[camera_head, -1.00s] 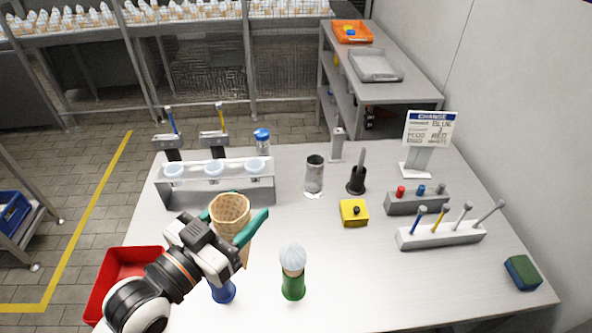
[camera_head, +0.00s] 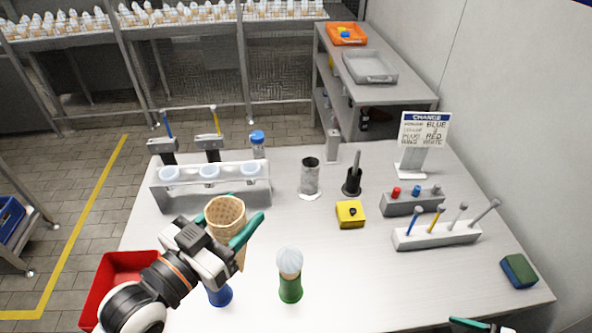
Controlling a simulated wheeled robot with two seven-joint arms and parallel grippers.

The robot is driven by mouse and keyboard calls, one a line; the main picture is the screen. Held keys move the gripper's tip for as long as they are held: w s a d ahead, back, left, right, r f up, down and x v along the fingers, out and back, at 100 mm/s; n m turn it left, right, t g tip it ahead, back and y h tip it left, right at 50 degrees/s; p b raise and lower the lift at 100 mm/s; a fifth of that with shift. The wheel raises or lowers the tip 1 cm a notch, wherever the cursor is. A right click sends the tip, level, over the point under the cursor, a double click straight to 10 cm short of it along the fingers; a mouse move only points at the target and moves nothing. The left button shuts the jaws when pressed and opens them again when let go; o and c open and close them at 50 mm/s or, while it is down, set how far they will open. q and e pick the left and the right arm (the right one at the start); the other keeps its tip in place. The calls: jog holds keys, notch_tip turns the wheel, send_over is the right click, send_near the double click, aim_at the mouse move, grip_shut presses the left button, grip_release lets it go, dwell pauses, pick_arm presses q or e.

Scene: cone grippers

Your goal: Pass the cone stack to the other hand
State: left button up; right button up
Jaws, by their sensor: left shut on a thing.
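The cone stack (camera_head: 226,216) is tan waffle cone with its wide mouth up and its tip down, roughly upright above the table. My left gripper (camera_head: 240,229) has teal fingers on both sides of the cone and is shut on it. The gripper hides part of the cone's side. My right gripper (camera_head: 468,325) shows only as a teal fingertip and a dark part at the bottom right edge. It is far from the cone, and most of it is out of frame.
A green holder with a white-topped cone (camera_head: 290,262) and a blue holder (camera_head: 220,295) stand near the front. A red bin (camera_head: 120,268) is at the left. A rack (camera_head: 212,195), yellow block (camera_head: 350,214) and tool block (camera_head: 436,236) stand farther back. The front right table is mostly clear.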

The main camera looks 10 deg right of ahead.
jog(key=w+a+r+n+y, duration=0.5)
jog(key=w+a+r+n, duration=0.1)
jog(key=w+a+n, duration=0.25)
jog(key=m+g+h, duration=0.2)
jog(key=m+g, duration=1.6)
jog(key=m, duration=1.3)
send_near(242, 203)
jog(key=f, duration=0.1)
jog(key=x, duration=1.1)
jog(key=shift+w+a+r, duration=0.15)
jog(key=shift+a, duration=0.15)
